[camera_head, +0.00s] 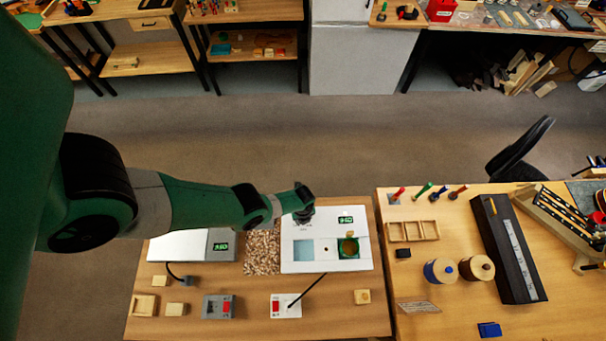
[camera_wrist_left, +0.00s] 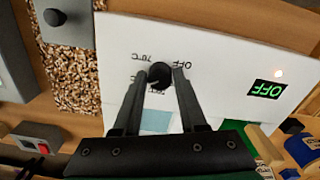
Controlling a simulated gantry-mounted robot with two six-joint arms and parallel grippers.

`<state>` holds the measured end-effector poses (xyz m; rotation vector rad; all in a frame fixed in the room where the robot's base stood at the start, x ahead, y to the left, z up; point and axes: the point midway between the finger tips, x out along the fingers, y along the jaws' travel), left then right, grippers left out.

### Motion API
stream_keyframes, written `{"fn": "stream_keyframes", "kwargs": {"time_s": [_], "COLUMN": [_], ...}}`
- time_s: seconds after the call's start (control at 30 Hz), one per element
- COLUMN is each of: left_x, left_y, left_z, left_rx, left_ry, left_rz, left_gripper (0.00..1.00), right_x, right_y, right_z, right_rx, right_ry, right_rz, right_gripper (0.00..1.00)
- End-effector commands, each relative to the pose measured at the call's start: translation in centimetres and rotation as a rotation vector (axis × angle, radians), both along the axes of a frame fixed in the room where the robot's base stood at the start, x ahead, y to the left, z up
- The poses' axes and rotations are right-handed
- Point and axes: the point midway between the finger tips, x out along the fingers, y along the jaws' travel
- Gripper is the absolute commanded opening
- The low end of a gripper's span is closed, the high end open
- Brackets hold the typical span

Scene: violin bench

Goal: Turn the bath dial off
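The bath is a white panel unit (camera_head: 327,260) on the left bench, with a pale blue window and a green-edged opening holding a tan round piece. Its black round dial (camera_wrist_left: 160,75) shows in the left wrist view, with "OFF" and "70 °C" marks printed around it. The bath's green display (camera_wrist_left: 268,89) appears to read OFF, upside down. My left gripper (camera_wrist_left: 161,72) has one finger on each side of the dial and appears closed on it. In the head view my left gripper (camera_head: 303,214) hides the dial. My right gripper is not in view.
A grey unit (camera_head: 220,245) with another green display stands left of the bath, beyond a strip of wood chips (camera_head: 262,252). The right bench holds a black case (camera_head: 508,248) and tools.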

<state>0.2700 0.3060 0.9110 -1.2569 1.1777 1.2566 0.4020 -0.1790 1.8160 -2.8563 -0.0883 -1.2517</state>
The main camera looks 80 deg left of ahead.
Motion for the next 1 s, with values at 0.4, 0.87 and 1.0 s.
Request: {"fn": "stream_keyframes", "kwargs": {"time_s": [0.4,0.87,1.0], "left_x": [0.0,-0.05,-0.01], "left_y": [-0.01,-0.03,-0.02], "left_z": [-0.01,-0.09,-0.09], "left_rx": [0.0,0.0,0.0], "left_ry": [0.0,0.001,0.0], "left_rz": [0.001,0.157,0.271], "left_gripper": [0.0,0.0,0.0], "right_x": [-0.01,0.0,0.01], "right_y": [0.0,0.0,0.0], "right_z": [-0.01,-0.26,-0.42], "right_rx": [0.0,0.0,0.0], "right_ry": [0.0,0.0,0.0], "right_rz": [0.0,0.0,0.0], "right_gripper": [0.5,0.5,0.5]}}
